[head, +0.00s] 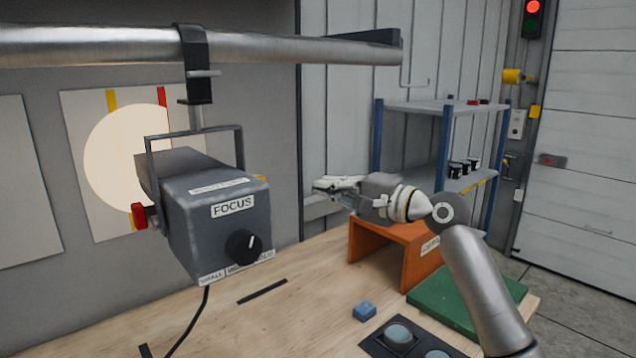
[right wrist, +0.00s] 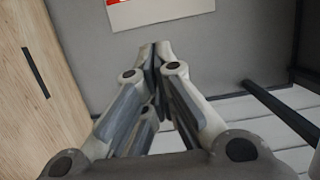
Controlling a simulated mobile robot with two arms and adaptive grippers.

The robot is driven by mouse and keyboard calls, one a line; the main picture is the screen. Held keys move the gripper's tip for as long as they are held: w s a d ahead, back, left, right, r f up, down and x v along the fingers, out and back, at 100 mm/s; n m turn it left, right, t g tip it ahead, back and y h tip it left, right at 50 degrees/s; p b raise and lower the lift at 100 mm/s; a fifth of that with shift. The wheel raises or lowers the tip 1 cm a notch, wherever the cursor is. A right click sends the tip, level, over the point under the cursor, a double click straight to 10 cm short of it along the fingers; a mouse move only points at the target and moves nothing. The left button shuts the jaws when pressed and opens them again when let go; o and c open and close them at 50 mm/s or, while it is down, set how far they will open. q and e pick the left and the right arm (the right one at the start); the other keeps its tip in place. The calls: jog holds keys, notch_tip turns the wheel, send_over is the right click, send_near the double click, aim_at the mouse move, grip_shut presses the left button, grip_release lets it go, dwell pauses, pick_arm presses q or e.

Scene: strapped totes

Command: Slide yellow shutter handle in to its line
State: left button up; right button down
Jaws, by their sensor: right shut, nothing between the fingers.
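A grey lamp (head: 218,215) marked FOCUS hangs from a metal pipe. A small bit of yellow, likely the yellow shutter handle (head: 260,178), shows at its right side, mostly hidden behind the housing. A red handle (head: 138,216) sticks out on the left side. Behind, a white board (head: 80,160) carries a round light spot (head: 125,155), a yellow line (head: 112,100) and a red line (head: 162,97). My right gripper (head: 318,185) is shut and empty, right of the lamp and apart from it; its closed fingers also show in the right wrist view (right wrist: 162,45). My left gripper is out of view.
An orange stand (head: 375,245) and a green mat (head: 440,300) lie below my right arm. A blue block (head: 364,311) sits on the wooden table (head: 300,270). A shelf (head: 425,108) stands behind. The overhead pipe (head: 300,48) crosses above the lamp.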

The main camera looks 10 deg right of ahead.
pick_arm(q)
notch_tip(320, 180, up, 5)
jog(key=p, duration=0.4)
pick_arm(e)
jog(key=w+a, duration=0.2)
jog(key=a, duration=0.7)
jog(key=shift+w, duration=0.4)
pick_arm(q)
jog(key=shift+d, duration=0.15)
